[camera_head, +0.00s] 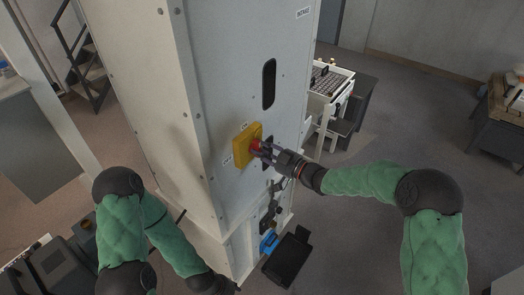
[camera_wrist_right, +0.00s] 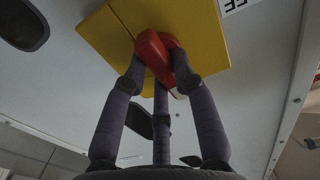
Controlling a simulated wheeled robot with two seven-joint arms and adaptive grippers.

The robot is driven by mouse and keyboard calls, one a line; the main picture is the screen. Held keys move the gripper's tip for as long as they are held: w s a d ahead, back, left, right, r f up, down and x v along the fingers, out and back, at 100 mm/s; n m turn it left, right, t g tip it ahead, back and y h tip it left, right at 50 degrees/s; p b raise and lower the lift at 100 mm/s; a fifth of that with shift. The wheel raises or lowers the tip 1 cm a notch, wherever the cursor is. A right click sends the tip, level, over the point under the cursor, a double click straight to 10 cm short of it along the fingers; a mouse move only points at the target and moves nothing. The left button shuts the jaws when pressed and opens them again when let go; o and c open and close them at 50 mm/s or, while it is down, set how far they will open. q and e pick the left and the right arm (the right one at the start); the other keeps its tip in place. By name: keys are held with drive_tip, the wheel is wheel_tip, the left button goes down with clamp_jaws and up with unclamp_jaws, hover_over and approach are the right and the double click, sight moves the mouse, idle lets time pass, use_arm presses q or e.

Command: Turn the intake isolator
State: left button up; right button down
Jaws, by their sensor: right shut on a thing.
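The intake isolator is a red knob (camera_head: 256,146) on a yellow plate (camera_head: 241,152), set on the face of a tall pale cabinet (camera_head: 225,90). My right gripper (camera_head: 264,150) reaches it from the right and is shut on the knob. In the right wrist view the fingers of my right gripper (camera_wrist_right: 160,75) close around the red knob (camera_wrist_right: 152,52), which sits tilted across the yellow plate (camera_wrist_right: 110,35). The fingers hide part of the knob. A label ending in "FF" (camera_wrist_right: 232,5) shows beside the plate. My left arm hangs at the lower left; its gripper cannot be made out.
Dark oval slots (camera_head: 269,84) open in the cabinet face above and beside the plate. A blue item (camera_head: 269,242) and a black flap (camera_head: 288,258) stick out low on the cabinet. A white rack (camera_head: 328,90) stands behind it.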

drive_tip(key=n+b, duration=1.2)
drive_tip(key=b, duration=0.1)
drive_tip(key=shift+s+a+f+n, duration=0.15)
drive_tip(key=shift+s+a+n, duration=0.1)
drive_tip(key=shift+s+n, duration=0.15)
drive_tip(key=shift+n+b, duration=0.85)
drive_tip(key=shift+n, duration=1.35)
drive_tip(key=shift+s+a, duration=0.1)
drive_tip(key=c, duration=1)
unclamp_jaws()
drive_tip(key=v, duration=1.2)
